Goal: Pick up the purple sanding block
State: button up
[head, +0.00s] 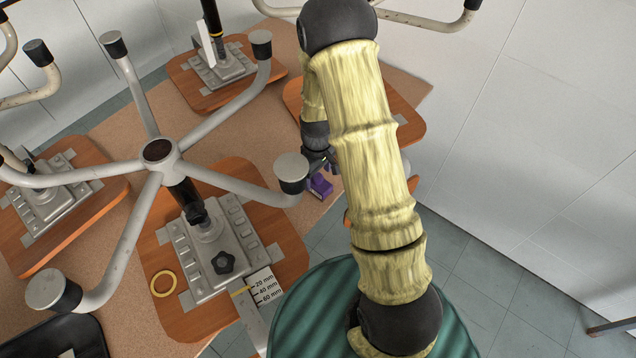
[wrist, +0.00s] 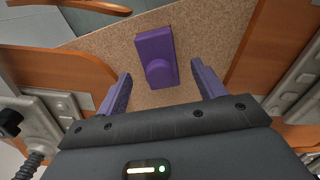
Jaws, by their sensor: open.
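The purple sanding block (wrist: 156,50) lies on the tan speckled board (wrist: 205,50) in the wrist view. It is a flat rectangle with a rounded knob on its near part. My gripper (wrist: 160,82) is open, with its two purple fingers apart on either side of the block's near end, and nothing is held. In the head view the purple block (head: 320,186) shows small beside my gripper (head: 326,165), partly hidden by my arm and wrist.
An upturned chair base (head: 158,152) spreads its grey legs left of my gripper; one capped leg end (head: 291,172) is close by. Orange wooden seats (head: 232,180) with metal plates lie around. A yellow ring (head: 163,284) lies on the near seat. Grey floor is open at right.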

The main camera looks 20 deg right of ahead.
aim_at(317, 176)
jog(key=shift+f+p, duration=0.35)
jog(key=shift+f, duration=1.65)
jog(key=shift+c, duration=0.4)
jog(key=c, duration=1)
